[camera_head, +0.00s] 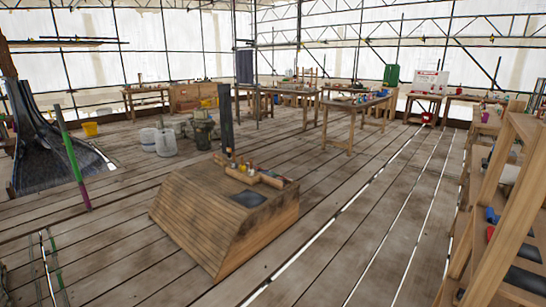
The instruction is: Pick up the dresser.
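No thing in the head view can be made out for certain as the dresser. A low wooden block with sloping boarded sides (192,229) stands on the plank floor in the middle. On its top lie several small items (243,168), a light wooden roll (270,181) and a dark flat sheet (247,199). The small items are too small to name one by one. A dark upright post (226,117) rises behind the block. Neither of my grippers is in view.
Grey buckets (165,143) stand behind the block. A dark flared spire (40,140) and a green-and-purple pole (72,160) are at left. A wooden rack (508,200) fills the right edge. Workbenches (355,104) line the back. The plank floor right of the block is clear.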

